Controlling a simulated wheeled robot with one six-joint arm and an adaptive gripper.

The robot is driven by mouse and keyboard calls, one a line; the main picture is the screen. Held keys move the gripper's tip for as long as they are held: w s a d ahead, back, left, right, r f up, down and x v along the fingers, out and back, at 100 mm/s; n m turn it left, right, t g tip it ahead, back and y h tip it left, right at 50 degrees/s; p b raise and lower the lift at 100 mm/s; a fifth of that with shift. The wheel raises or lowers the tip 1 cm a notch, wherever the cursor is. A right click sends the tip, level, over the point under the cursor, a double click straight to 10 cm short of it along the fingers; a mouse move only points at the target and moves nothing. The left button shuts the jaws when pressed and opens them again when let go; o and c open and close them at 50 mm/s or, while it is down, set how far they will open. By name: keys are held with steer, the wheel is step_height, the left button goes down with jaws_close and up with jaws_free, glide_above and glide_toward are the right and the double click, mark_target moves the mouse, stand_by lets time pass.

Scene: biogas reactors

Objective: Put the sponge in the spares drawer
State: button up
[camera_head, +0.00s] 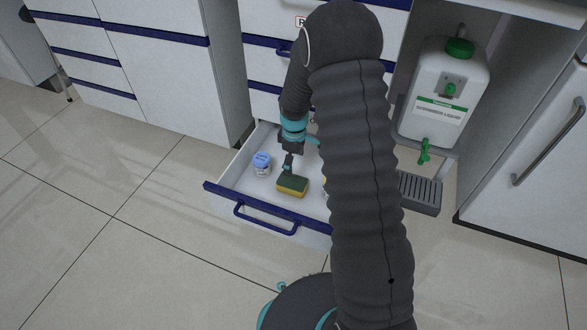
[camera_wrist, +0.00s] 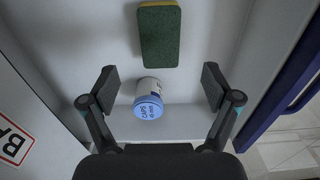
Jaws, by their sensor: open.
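The sponge (camera_head: 293,186), green on top and yellow below, lies flat on the floor of an open bottom drawer (camera_head: 228,197) with a blue front edge and handle. It also shows in the wrist view (camera_wrist: 159,36), apart from my fingers and beyond their tips. My gripper (camera_head: 288,165) is over the drawer close to the sponge in the head view. In the wrist view my gripper (camera_wrist: 159,82) has its fingers wide apart, with nothing held between them. The drawer's label is not readable, and my arm hides its right part.
A white jug with a green cap (camera_head: 445,90) stands at the right above a drip tray (camera_head: 419,193). Open floor lies left.

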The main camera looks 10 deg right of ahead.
steer(key=s+r+m+t, duration=0.1)
steer(key=s+r+m, duration=0.3)
steer(key=r, duration=0.8)
steer(key=s+r+m+t, duration=0.1)
steer(key=s+r+t, duration=0.1)
steer(key=s+r, duration=0.7)
steer(key=s+r+m+t, duration=0.1)
steer(key=s+r+m, duration=0.2)
steer(key=s+r, duration=0.2)
steer(key=s+r+m+t, duration=0.1)
steer(key=s+r, duration=0.4)
steer(key=s, duration=0.7)
steer(key=shift+a+r+m+t, duration=0.15)
steer(key=shift+a+m+t, duration=0.15)
steer(key=shift+m, duration=0.6)
